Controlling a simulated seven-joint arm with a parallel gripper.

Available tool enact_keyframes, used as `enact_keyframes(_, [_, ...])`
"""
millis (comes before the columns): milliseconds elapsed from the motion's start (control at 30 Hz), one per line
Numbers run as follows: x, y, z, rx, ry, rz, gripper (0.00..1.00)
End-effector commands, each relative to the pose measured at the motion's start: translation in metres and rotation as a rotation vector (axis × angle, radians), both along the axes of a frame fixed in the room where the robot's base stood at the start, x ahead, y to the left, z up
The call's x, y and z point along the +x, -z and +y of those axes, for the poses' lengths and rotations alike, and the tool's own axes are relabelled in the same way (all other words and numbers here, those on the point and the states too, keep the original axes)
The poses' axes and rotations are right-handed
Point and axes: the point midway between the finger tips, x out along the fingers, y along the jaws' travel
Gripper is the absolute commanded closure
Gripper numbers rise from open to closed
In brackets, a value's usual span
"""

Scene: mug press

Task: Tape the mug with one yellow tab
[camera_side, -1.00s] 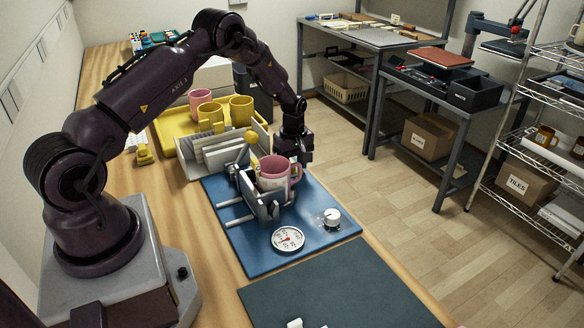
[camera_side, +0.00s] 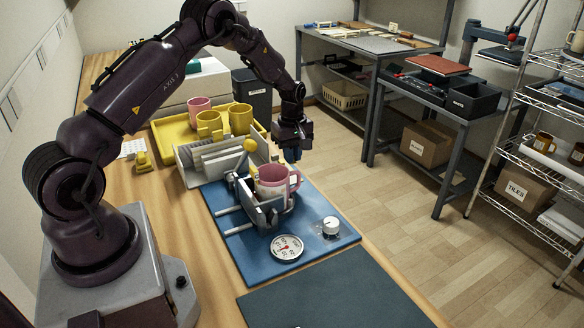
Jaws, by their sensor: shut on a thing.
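The pink mug (camera_side: 268,174) stands upright in the grey press (camera_side: 262,212) on a blue base (camera_side: 312,240). Its handle points right. A pale patch shows low on its side, but I cannot make out whether it is tape or a print. My gripper (camera_side: 292,158) is above and behind the mug, a little to its right and apart from it. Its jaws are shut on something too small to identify. A small yellow object (camera_side: 143,161) lies on the bench at left. I cannot make out a separate yellow tab.
A rack of pale sheets (camera_side: 215,158) stands behind the press. A yellow tray (camera_side: 178,133) beyond it holds one pink and two yellow mugs. A gauge (camera_side: 287,247) and a white knob (camera_side: 330,226) sit on the base. The dark mat (camera_side: 330,295) in front is mostly clear.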

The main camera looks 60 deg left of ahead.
Motion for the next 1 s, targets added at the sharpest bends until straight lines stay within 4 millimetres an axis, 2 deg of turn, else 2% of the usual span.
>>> enact_keyframes(100, [0.000,-0.024,0.000,0.001,0.000,-0.002,1.00])
enact_keyframes(267, [0.005,-0.048,-0.005,0.002,0.013,-0.003,1.00])
enact_keyframes(367, [0.010,-0.071,-0.017,0.001,0.038,-0.003,1.00])
enact_keyframes(433, [0.005,-0.089,-0.034,0.000,0.067,-0.003,1.00])
enact_keyframes(600, [-0.031,-0.116,-0.077,-0.001,0.180,0.002,1.00])
enact_keyframes(700, [-0.057,-0.121,-0.096,-0.001,0.246,0.003,1.00])
enact_keyframes(900, [-0.097,-0.115,-0.114,-0.001,0.335,0.006,1.00])
enact_keyframes(1000, [-0.108,-0.108,-0.116,-0.001,0.357,0.006,1.00])
